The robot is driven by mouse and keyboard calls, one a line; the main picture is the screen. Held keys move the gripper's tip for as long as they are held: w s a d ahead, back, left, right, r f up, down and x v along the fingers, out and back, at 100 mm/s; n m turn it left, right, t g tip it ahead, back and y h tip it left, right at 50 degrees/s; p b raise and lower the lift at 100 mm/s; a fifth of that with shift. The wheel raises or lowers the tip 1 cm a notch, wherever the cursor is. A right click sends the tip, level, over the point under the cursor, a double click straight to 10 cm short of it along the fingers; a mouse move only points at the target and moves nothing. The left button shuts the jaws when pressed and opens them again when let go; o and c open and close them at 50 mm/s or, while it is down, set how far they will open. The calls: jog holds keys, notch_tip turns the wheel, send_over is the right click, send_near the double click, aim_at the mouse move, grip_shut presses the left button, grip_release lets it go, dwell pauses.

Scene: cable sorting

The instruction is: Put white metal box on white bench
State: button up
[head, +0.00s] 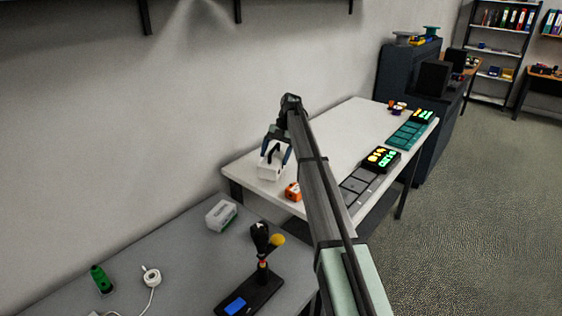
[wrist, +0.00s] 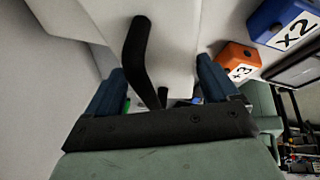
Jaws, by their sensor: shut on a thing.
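My gripper (head: 277,147) is shut on the white metal box (head: 270,168), which has a dark handle on top. The box is over the near left end of the white bench (head: 340,130); I cannot tell if it touches the top. In the wrist view the box (wrist: 185,45) lies between the two blue fingers of my gripper (wrist: 163,85), with its black bent handle showing. My arm hides part of the bench.
Grey trays (head: 358,186) and lit displays (head: 381,158) line the right edge. A grey table (head: 190,260) in front holds a small white-green box (head: 221,214). The bench's middle is clear.

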aim_at(277, 156)
jog(key=shift+f, duration=1.95)
jog(key=o, duration=1.4)
jog(key=shift+f, duration=0.15)
jog(key=shift+v, duration=3.9)
